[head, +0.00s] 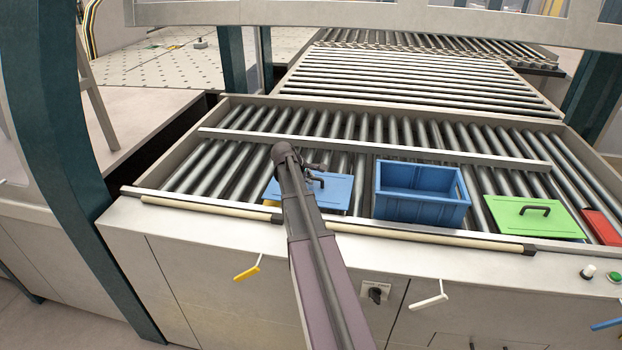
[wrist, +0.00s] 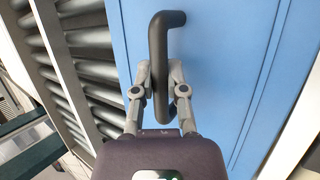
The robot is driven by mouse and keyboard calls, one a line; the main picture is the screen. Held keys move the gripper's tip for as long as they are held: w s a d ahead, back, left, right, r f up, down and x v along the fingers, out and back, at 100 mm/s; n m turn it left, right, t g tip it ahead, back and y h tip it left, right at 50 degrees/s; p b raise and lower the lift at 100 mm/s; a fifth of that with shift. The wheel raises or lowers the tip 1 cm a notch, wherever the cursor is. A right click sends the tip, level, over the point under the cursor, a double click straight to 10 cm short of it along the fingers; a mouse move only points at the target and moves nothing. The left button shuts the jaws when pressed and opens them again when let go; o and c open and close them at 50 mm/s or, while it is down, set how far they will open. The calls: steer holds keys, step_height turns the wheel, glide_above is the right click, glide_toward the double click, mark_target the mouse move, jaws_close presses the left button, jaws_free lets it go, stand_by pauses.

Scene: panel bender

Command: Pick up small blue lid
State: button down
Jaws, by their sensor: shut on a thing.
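The small blue lid (head: 333,192) is a flat blue panel with a dark bar handle, at the left of the front roller bed in the head view. It fills much of the wrist view (wrist: 215,65). My gripper (head: 312,172) is at the lid's handle. In the wrist view my gripper (wrist: 161,88) has its two fingers shut on the dark handle (wrist: 158,50), one on each side. My arm hides part of the lid in the head view. I cannot tell whether the lid is resting on the rollers or slightly raised.
A blue open crate (head: 421,208) stands right of the lid. Further right lie a green lid (head: 532,224) with a dark handle and a red item (head: 602,227). A metal rail (head: 400,152) crosses the rollers behind them. Yellow (head: 246,272) and white (head: 429,302) levers stick out of the front panel.

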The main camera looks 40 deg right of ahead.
steer(key=shift+r+p, duration=0.35)
steer(key=shift+r, duration=0.4)
steer(key=s+a, duration=0.3)
steer(key=s, duration=0.4)
steer(key=s+a+r+p, duration=0.1)
steer(key=s+a, duration=0.3)
steer(key=s, duration=0.3)
steer(key=shift+s+a+r, duration=0.15)
steer(key=shift+a, duration=0.05)
